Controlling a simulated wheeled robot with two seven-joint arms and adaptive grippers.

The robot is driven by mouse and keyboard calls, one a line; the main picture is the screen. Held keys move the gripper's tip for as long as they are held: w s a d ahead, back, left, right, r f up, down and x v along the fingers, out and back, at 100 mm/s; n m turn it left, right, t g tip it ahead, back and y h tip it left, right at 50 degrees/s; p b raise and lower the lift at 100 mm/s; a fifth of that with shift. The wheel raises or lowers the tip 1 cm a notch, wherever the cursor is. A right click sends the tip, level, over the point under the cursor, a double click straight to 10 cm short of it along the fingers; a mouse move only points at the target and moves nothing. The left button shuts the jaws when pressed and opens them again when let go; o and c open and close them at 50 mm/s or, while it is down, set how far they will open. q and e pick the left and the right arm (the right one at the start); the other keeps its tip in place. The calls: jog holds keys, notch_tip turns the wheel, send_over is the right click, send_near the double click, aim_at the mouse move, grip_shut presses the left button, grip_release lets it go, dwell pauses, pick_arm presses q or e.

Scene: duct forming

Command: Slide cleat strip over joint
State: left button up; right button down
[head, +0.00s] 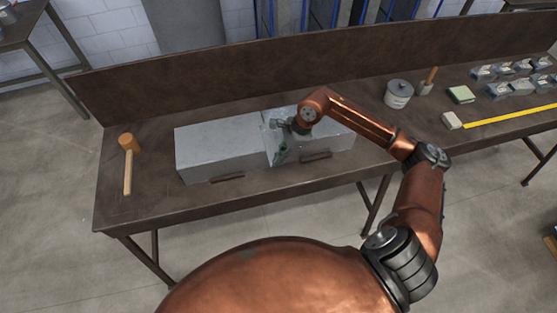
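Two grey sheet-metal duct sections lie end to end on the brown workbench (150,205), the left duct section (215,148) and the right duct section (338,138). Their joint is near the middle, partly hidden by my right gripper (279,140). The gripper is over the joint from above, its greenish fingers spread apart, one toward the back and one toward the front edge. I cannot make out a separate cleat strip; a narrow edge shows at the joint, but the arm covers much of it. My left gripper is not in view.
A wooden mallet (128,160) lies left of the ducts. Dark bars (228,177) sit along the ducts' front. A backboard (200,85) closes the rear.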

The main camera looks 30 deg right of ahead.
aim_at(269, 148)
jog(key=shift+w+d+f+b, duration=0.1)
jog(key=shift+w+d+b, duration=0.1)
jog(key=shift+w+b, duration=0.5)
jog(key=shift+w+d+b, duration=0.25)
jog(key=shift+w+b, duration=0.3)
jog(key=shift+w, duration=0.7)
jog(key=shift+w, duration=0.15)
jog(key=shift+w+d+b, duration=0.25)
jog(key=shift+w+b, duration=0.35)
jog(key=shift+w, duration=0.3)
jog(key=shift+w+d+b, duration=0.25)
jog(key=shift+w+b, duration=0.35)
jog(key=shift+w, duration=0.3)
jog(key=c, duration=2.1)
grip_release()
jog(key=shift+r, duration=0.2)
